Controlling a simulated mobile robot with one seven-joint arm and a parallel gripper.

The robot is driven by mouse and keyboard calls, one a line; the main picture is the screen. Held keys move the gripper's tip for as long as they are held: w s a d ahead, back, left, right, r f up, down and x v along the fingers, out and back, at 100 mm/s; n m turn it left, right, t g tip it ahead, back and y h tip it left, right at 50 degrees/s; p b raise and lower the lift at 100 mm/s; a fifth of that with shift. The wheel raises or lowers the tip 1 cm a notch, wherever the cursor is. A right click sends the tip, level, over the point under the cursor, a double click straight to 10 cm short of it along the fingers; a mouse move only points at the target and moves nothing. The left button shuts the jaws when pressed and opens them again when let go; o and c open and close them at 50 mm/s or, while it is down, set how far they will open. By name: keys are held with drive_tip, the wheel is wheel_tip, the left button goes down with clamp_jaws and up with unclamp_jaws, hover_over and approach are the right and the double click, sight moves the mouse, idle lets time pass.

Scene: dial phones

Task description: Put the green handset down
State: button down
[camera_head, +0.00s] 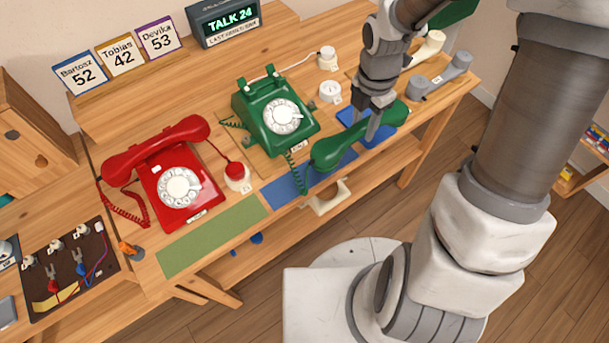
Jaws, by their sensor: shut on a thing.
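The green handset (337,149) is in my gripper (373,130), which is shut on its middle. It slants from lower left to upper right over the front right of the desk, above or on a blue mat (290,185); I cannot tell if it touches. The green phone (273,113) stands to its left with its cradle empty and its dial facing front. A coiled green cord (296,175) hangs at the handset's left end.
A red phone (178,187) with its handset on stands at left. A green mat (213,235) lies bare in front. A red button (235,171) sits between the phones. Grey (440,76) and cream (428,47) handsets lie at right. A sign (226,22) reads "TALK 24".

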drive_tip(key=shift+s+d+f, duration=0.1)
drive_tip(key=shift+s+f, duration=0.15)
drive_tip(key=shift+s, duration=0.2)
drive_tip(key=a+f+b, duration=0.1)
drive_tip(key=a+f, duration=0.1)
drive_tip(key=a, duration=0.1)
drive_tip(key=a+f+b, duration=0.1)
drive_tip(key=a+f, duration=0.1)
drive_tip(key=a, duration=0.2)
drive_tip(key=s+a+f+b, duration=0.1)
drive_tip(key=a+f, duration=0.2)
drive_tip(key=a, duration=0.1)
drive_tip(key=shift+a, duration=0.2)
drive_tip(key=shift+f+b, duration=0.55)
drive_tip(key=shift+f, duration=1.35)
drive_tip(key=shift+f, duration=0.15)
drive_tip(key=c, duration=0.5)
unclamp_jaws()
